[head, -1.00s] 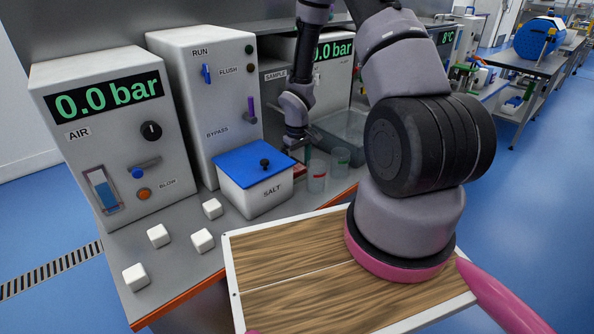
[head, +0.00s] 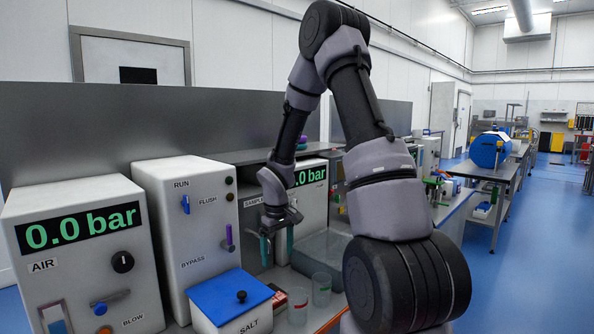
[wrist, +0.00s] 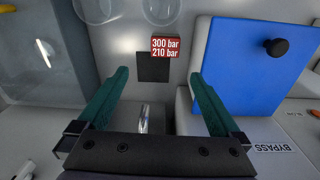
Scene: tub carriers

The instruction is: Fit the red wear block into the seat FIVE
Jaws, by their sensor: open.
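A small red block (wrist: 165,47) marked "300 bar" and "210 bar" lies on the grey bench; I cannot tell whether it is the wear block. In the head view a red patch (head: 278,296) shows beside the blue-lidded SALT box. My gripper (wrist: 158,75) is open and points down above the bench. The red block appears just beyond its fingertips, apart from them, with nothing held. In the head view my gripper (head: 277,247) hangs above the red patch. No seat marked FIVE can be made out in any view.
The SALT box with its blue lid (wrist: 243,65) stands close beside the right finger. Clear cups (head: 321,289) and a clear tub (wrist: 45,60) stand nearby. A dark square (wrist: 153,67) lies next to the red block. The BYPASS cabinet (head: 182,222) rises behind.

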